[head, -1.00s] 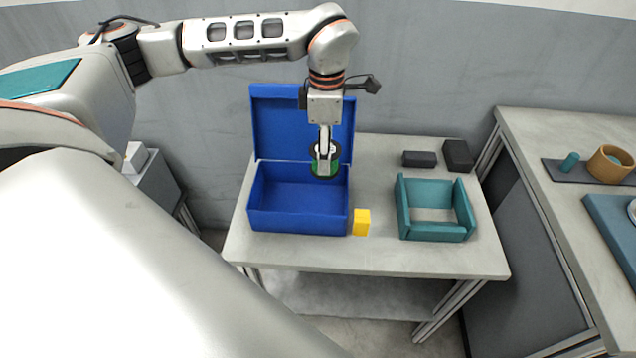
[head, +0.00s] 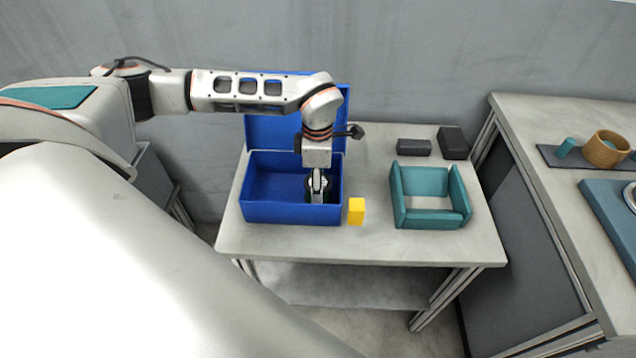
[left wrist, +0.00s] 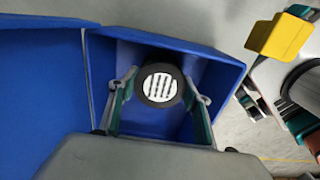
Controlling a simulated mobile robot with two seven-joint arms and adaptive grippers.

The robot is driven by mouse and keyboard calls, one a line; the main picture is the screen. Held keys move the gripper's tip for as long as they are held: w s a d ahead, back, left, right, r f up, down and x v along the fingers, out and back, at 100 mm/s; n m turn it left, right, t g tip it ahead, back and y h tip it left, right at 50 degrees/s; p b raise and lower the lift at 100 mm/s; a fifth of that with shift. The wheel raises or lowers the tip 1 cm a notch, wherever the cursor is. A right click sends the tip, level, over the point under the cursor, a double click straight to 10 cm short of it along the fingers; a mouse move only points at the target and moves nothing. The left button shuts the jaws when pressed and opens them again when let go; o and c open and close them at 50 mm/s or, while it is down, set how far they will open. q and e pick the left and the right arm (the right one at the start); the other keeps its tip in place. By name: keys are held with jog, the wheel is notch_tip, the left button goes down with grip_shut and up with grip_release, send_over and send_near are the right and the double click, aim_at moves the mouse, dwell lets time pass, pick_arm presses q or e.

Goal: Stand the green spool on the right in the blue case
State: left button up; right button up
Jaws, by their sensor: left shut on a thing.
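The blue case (head: 262,212) stands open on the table, its lid (head: 272,132) raised at the back. My left gripper (head: 317,192) points straight down into the right part of the case. It is shut on the green spool (head: 328,184), which is upright between the fingers. In the left wrist view the spool (left wrist: 160,86) shows its dark round flange and striped pale centre from above, inside the case walls. I cannot tell whether the spool touches the case floor.
A yellow block (head: 356,211) stands just right of the case. A teal open tray (head: 430,219) is further right, with two dark blocks (head: 413,147) (head: 453,142) behind it. A side table (head: 540,130) at the right holds a wooden ring (head: 606,149). The left inside of the case is empty.

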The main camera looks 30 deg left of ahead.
pick_arm(q)
jog(key=shift+r, duration=0.1)
jog(key=o, duration=1.3)
notch_tip(320, 180, up, 12)
jog(key=p, duration=0.1)
